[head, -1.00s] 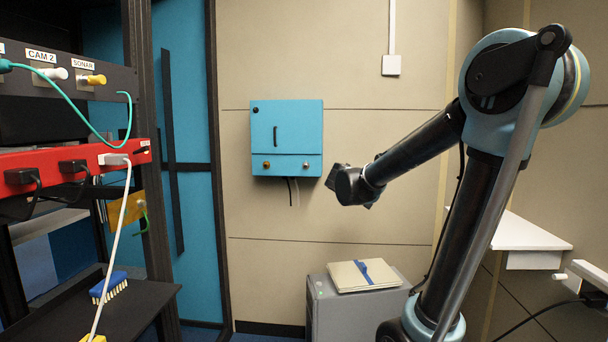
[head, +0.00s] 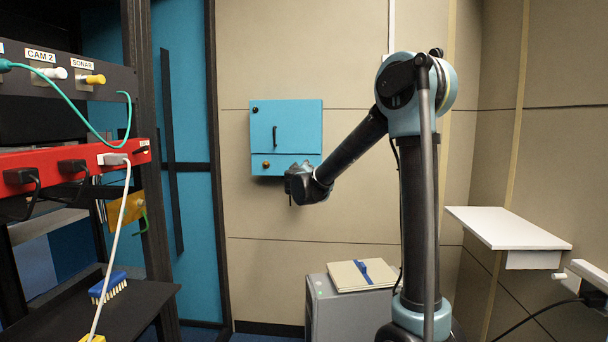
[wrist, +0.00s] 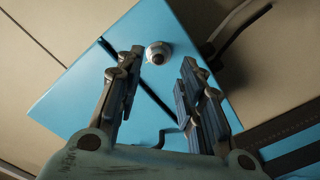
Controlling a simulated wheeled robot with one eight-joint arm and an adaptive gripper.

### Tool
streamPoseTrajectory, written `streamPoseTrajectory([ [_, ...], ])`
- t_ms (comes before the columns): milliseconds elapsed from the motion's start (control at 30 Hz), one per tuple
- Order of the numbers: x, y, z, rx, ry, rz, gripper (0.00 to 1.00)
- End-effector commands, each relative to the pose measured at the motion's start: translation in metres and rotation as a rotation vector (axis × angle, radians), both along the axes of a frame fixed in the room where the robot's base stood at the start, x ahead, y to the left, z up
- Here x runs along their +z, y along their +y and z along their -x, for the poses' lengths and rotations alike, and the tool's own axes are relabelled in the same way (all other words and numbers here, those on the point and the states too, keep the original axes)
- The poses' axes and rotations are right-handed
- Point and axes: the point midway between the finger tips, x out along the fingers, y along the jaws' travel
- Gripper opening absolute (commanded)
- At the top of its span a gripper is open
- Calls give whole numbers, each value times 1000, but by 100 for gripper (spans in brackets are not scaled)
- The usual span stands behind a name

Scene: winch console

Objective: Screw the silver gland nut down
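The silver gland nut (wrist: 158,53) shows in the wrist view as a small round metal fitting with a dark centre, on the face of the blue box (wrist: 85,95). In the head view the blue box (head: 286,112) hangs on the wall, and my gripper hides its lower right corner, so the silver nut cannot be seen there. My gripper (head: 293,186) is in front of that corner. In the wrist view my gripper (wrist: 161,58) is open, with the nut between the lines of its two fingers, near the tips. I see no finger touching it.
A brass-coloured fitting (head: 265,165) sits at the box's lower left. A dark cable (wrist: 235,35) runs near the box edge. A grey cabinet (head: 338,308) with a book (head: 362,275) stands below. A rack with a red panel (head: 75,160) is at left; a white shelf (head: 500,228) at right.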

Motion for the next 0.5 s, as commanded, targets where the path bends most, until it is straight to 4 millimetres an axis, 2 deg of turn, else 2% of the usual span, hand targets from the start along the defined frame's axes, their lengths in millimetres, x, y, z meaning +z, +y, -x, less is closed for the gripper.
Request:
streamPoseTrajectory([
  [200, 0, -1, -22, -1, 1, 0, 35],
  [500, 0, -2, -45, -1, 0, 0, 35],
])
